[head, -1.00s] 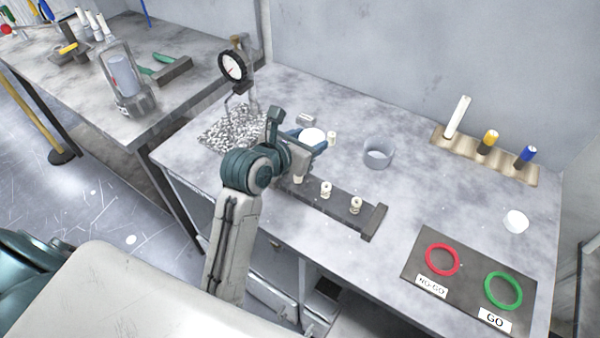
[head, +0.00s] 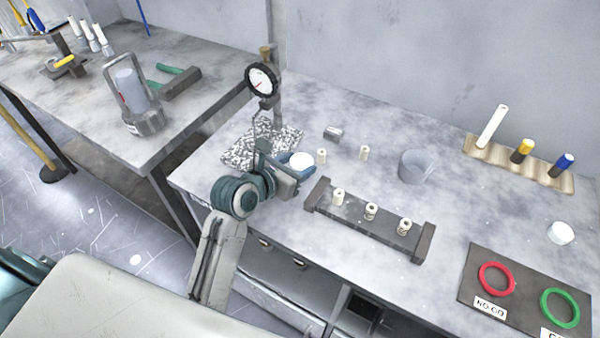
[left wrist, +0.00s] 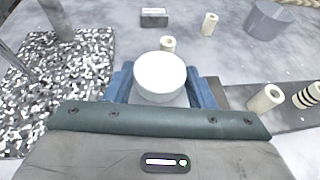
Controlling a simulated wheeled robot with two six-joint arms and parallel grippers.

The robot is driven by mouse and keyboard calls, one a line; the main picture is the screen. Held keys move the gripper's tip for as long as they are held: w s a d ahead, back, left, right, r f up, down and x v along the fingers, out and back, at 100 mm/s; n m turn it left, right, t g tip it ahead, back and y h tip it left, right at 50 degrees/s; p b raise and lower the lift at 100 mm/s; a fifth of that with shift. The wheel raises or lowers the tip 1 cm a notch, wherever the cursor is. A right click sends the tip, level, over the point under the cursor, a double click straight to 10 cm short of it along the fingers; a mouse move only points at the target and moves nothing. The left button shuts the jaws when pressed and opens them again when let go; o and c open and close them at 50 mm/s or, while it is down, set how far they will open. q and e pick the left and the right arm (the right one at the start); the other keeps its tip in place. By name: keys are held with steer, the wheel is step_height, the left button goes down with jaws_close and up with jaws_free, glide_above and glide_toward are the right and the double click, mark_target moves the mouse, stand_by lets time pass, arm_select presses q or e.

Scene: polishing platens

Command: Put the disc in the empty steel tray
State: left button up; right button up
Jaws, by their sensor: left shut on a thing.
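A white round disc (head: 302,160) is held between the blue fingers of my left gripper (head: 298,164), above the table beside a speckled mat. In the left wrist view the disc (left wrist: 160,77) sits between the two fingers (left wrist: 160,88), its pale top facing up. My left gripper is shut on it. A second white disc (head: 560,232) lies far right on the table. I cannot pick out a plainly empty steel tray; a dark steel rack (head: 345,222) carries several cream spools, and a round grey cup (head: 416,167) stands behind it. My right gripper is not in view.
A dial gauge (head: 262,78) stands over the speckled mat (head: 240,152). Two cream cylinders (head: 364,153) and a small grey block (head: 333,134) stand behind the disc. A dark mat (head: 525,300) with red and green rings lies front right. Table between cup and rings is clear.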

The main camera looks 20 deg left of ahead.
arm_select(q)
step_height(320, 180, down, 2)
steer(key=shift+f, duration=0.4)
steer(key=o, duration=1)
steer(key=shift+f, duration=0.1)
steer(key=shift+o, duration=0.3)
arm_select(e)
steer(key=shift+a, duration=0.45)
